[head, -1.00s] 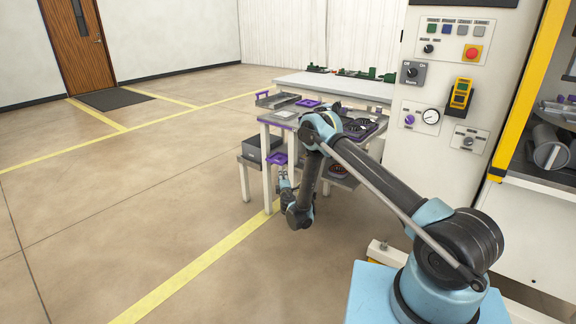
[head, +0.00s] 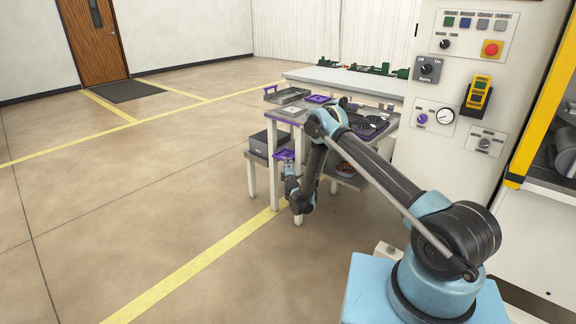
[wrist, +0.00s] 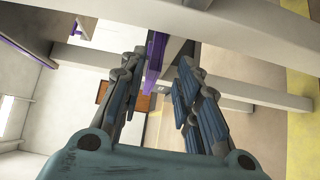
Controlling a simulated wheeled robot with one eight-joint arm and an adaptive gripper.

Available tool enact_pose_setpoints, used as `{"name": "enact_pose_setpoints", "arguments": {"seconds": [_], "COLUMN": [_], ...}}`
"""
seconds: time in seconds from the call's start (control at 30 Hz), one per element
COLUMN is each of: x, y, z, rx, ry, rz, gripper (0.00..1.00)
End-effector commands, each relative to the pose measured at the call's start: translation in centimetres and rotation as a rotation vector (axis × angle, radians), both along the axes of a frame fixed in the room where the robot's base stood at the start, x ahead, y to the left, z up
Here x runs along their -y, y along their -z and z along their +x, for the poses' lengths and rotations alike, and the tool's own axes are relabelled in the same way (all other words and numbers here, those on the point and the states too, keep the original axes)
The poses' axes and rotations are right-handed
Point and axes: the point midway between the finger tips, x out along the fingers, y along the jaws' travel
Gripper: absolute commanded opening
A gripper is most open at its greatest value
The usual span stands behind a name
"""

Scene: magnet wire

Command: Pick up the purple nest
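A small purple piece, likely the purple nest (head: 284,155), shows at the near side of the low shelf, just above my gripper (head: 289,168). In the wrist view, a purple strip (wrist: 154,62) seen edge-on shows between the fingers of my gripper (wrist: 158,75), nearer the left finger. The fingers are apart, and I see no clear contact with the strip. Another flat purple piece (head: 318,99) lies on the workbench top. My arm hides part of the bench and shelf.
The white-legged workbench (head: 283,113) holds a grey tray (head: 287,95) and dark round parts (head: 372,122). A control cabinet (head: 450,75) stands at right. The floor at left is clear.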

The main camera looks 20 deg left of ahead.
Motion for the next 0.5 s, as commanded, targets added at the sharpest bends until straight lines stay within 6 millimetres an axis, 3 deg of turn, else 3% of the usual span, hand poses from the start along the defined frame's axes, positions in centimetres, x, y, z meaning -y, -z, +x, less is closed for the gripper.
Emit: {"name": "enact_pose_setpoints", "arguments": {"seconds": [0.5], "x": [-0.08], "y": [0.0], "z": [0.67], "rx": [0.0], "ry": [0.004], "rz": [0.0], "gripper": [0.3]}}
